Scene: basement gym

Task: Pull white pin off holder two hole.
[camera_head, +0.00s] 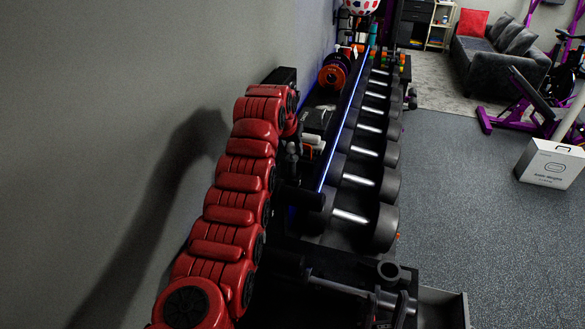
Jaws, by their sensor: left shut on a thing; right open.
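My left arm, red with black joint caps, rises from the bottom left and bends over at the top. My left gripper (292,158), dark grey, hangs from its end beside the rack. It is shut on what looks like the white pin (312,139), a small pale cylinder at its right side. The fingertips are small and dark, so the exact contact is hard to see. The holder and its holes cannot be made out clearly. My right gripper cannot be identified in view.
A long rack with a row of dumbbells (350,216) and a blue-lit edge (338,140) runs away from me. The wall (90,120) is close on the left. A white box (550,163) stands on the open floor at right, with a sofa (498,60) behind.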

